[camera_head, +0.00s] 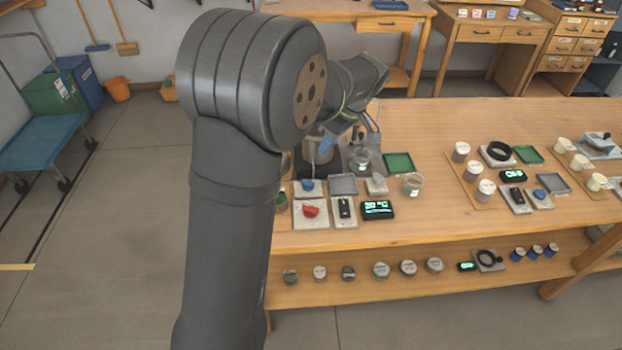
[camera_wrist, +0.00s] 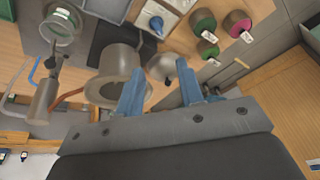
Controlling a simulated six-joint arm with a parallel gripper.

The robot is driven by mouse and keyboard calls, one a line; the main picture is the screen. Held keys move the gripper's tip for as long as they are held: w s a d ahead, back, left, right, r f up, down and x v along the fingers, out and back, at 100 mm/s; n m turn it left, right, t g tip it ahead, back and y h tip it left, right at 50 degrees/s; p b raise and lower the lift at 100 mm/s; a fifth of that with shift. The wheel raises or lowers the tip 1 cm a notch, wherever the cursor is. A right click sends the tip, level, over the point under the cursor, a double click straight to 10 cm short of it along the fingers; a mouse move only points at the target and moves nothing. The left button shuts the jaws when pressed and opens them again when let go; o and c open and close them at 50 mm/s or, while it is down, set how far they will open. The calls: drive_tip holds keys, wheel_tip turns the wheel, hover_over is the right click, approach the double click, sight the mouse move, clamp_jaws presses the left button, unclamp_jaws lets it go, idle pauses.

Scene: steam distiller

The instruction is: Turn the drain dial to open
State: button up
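A red dial (camera_head: 311,210) and a blue dial (camera_head: 307,186) sit on pale plates at the bench's front left; I cannot tell which is the drain dial. A blue knob on a pale plate (camera_wrist: 157,25) shows at the top of the wrist view. My gripper (camera_wrist: 161,70) has its two blue fingers apart, with nothing held between them. A metal pot (camera_wrist: 115,75) is close beside the left finger, and a small rounded metal part shows beyond the fingertips. In the head view my arm hides much of the distiller and the gripper.
A black switch (camera_head: 345,208) and a lit display (camera_head: 377,209) stand right of the red dial. A glass beaker (camera_head: 412,185) and a green tray (camera_head: 398,163) are farther right. Colored jars (camera_wrist: 205,25) show in the wrist view.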

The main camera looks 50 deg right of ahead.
drive_tip(key=n, duration=0.2)
approach(309, 181)
drive_tip(key=x, duration=0.8)
drive_tip(key=shift+f, duration=0.25)
drive_tip(key=shift+c, duration=0.4)
clamp_jaws()
